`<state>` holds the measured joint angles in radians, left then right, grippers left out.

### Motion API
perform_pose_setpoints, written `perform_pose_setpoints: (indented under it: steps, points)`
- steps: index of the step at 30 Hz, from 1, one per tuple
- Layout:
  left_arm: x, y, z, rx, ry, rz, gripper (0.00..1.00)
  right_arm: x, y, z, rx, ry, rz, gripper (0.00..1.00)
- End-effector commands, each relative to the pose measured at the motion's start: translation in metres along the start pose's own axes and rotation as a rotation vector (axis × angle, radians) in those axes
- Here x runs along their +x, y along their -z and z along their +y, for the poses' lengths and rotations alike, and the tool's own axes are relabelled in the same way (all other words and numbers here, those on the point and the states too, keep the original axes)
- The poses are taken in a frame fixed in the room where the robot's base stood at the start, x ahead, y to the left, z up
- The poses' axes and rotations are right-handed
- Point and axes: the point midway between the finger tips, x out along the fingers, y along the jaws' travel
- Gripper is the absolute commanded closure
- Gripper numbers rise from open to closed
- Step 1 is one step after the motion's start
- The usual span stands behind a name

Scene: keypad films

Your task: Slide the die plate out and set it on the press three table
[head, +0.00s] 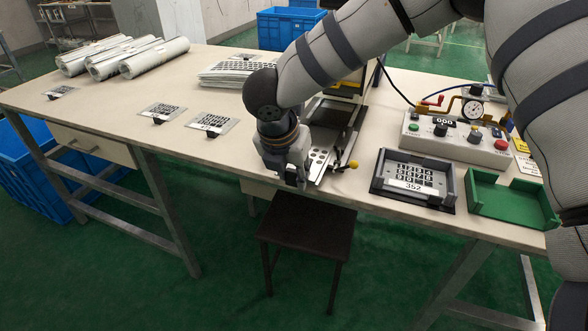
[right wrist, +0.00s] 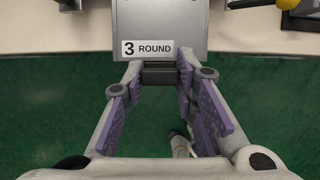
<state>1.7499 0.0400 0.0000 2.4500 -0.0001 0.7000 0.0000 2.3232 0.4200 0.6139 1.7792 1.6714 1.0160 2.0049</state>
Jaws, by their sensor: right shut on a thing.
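The die plate (right wrist: 160,25) is a grey metal plate labelled "3 ROUND" in the right wrist view. Its dark handle block (right wrist: 160,74) sits between the purple-padded fingers of my right gripper (right wrist: 161,80). In the head view my right gripper (head: 291,181) points down at the table's front edge, shut on this handle. The perforated plate (head: 318,158) shows just right of the fingers, at the front of the press (head: 338,112). My arm hides part of the press, and the plate's far end is out of sight. My left gripper is not in view.
Similar plates (head: 162,111) with dark handles lie on the table (head: 120,119) at left. Rolled sheets (head: 125,57) and a sheet stack (head: 228,70) lie behind. A stool (head: 308,222) stands in front.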

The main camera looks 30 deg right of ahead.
Motion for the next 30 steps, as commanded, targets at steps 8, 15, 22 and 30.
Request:
perform_pose_setpoints:
  steps: [8, 15, 22, 30]
  points:
    - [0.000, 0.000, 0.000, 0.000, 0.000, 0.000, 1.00, -0.001, 0.001, 0.000, 0.000, 0.000, 0.001, 1.00]
    - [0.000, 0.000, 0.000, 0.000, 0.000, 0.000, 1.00, -0.021, 0.012, 0.000, 0.000, -0.002, -0.002, 1.00]
    - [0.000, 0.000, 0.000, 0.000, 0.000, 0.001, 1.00, -0.040, 0.023, 0.001, -0.001, -0.002, -0.001, 1.00]
    - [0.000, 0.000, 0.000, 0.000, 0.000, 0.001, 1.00, -0.044, 0.025, 0.000, 0.001, 0.000, -0.001, 1.00]
